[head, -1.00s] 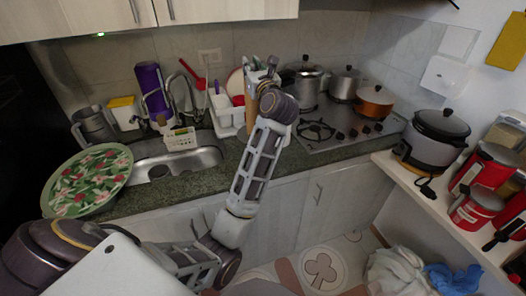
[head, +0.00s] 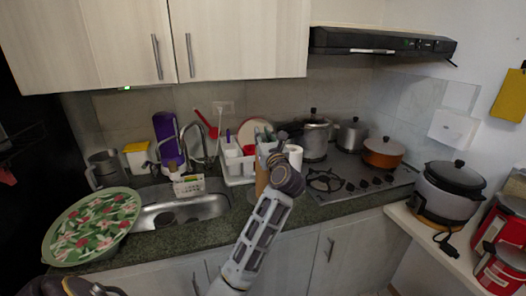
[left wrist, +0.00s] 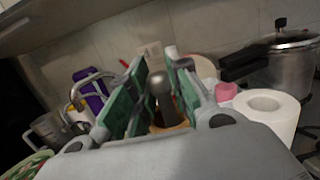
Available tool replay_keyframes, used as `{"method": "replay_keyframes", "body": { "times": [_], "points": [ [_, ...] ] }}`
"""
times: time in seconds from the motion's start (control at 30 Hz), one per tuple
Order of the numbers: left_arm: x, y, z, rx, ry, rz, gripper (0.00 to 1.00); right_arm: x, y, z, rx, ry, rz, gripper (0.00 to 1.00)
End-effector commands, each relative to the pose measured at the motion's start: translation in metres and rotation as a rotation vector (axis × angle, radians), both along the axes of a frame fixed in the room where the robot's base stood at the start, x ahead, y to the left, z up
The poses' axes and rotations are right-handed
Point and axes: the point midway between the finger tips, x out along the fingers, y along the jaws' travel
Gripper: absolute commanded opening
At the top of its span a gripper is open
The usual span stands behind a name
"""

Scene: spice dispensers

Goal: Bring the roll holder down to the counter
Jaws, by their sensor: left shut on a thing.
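My left gripper (head: 266,148) is over the counter between the dish rack and the stove. It is shut on an upright tan piece (head: 261,180) that I take as the roll holder. In the left wrist view, the holder's grey rounded knob (left wrist: 161,92) stands between the green-padded fingers (left wrist: 155,95), with a tan part below it. A white paper roll (head: 294,157) stands just right of the gripper; it also shows in the left wrist view (left wrist: 265,110). I cannot tell whether the holder's foot touches the counter (head: 150,240).
The white dish rack (head: 236,168) is close on the left, with the sink (head: 185,211) beyond it. The stove (head: 345,177) with pots is on the right. A floral tray (head: 93,228) lies at the counter's left. Wall cabinets (head: 235,40) hang above.

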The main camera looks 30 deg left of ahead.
Motion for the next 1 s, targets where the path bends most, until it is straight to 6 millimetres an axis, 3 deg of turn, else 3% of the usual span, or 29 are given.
{"method": "replay_keyframes", "body": {
  "times": [0.47,0.8,1.0],
  "points": [
    [0.000,0.000,-0.006,0.002,-0.003,0.001,0.00,0.000,-0.003,0.000,-0.003,-0.001,0.001,0.40],
    [0.000,0.000,-0.037,0.003,-0.001,0.000,0.00,0.001,-0.003,-0.001,-0.003,-0.002,0.001,0.40],
    [-0.001,0.000,-0.042,0.002,-0.003,0.000,0.00,0.002,-0.003,-0.001,-0.003,-0.003,0.001,0.40]
  ]
}}
